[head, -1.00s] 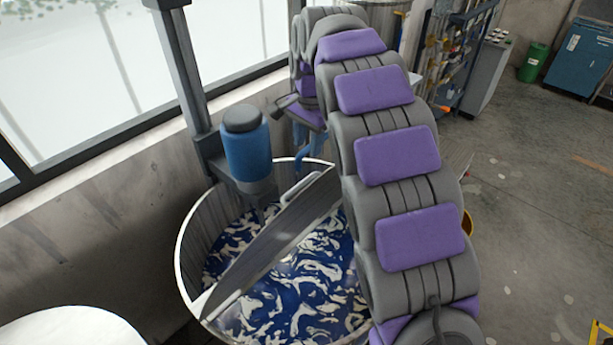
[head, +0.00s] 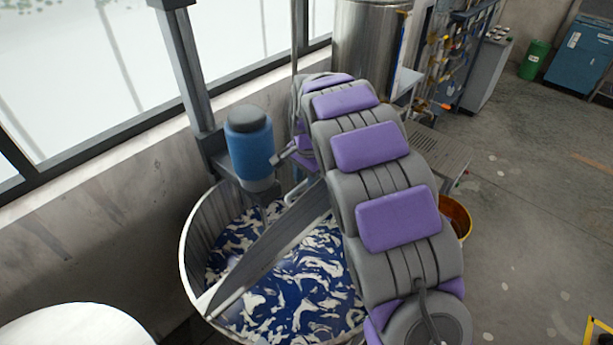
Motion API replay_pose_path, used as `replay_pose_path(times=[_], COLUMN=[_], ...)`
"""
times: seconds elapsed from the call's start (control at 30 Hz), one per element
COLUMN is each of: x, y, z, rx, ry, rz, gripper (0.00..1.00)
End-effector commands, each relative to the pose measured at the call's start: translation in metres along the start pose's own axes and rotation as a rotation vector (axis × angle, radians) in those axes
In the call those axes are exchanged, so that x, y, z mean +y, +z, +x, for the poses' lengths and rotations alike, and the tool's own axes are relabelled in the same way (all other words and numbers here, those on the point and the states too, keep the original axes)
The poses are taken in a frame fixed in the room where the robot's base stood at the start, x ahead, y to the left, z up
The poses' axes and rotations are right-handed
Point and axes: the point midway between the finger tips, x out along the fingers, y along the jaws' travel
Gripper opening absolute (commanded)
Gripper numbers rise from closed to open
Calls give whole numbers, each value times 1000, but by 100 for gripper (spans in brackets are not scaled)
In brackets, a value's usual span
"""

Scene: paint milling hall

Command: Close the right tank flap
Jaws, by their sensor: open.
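The tank (head: 190,255) is a round grey metal vat at lower centre, its open top showing swirled blue and white paint (head: 315,270). One grey flap (head: 270,248) stands raised across the middle of the opening, seen nearly edge-on. A light handle (head: 298,191) shows near its far end. Paint is visible on both sides of the flap. My gripper (head: 278,160) is open, beyond the flap's far end and near the blue motor. My arm partly hides it, so I cannot tell whether it touches the flap. My arm also covers the tank's right rim.
A blue motor (head: 250,148) stands at the tank's back left, by a dark post (head: 185,70). A steel vessel (head: 365,50) stands behind. A yellow bucket (head: 456,216) is on the floor right of my arm. A white round surface (head: 75,328) is at lower left. The floor at right is mostly clear.

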Motion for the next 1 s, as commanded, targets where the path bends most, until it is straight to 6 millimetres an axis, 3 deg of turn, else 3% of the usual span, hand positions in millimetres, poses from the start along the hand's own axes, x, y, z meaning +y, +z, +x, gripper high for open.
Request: replay_pose_path(times=[0.17, 0.6, 1.0], x=[2, 4, 2], y=[-2, -5, -2], z=[0, -1, -1], rx=[-2, -3, -2], ry=[-2, -4, -2], rz=[-1, 0, -1], gripper=[42, 1, 0])
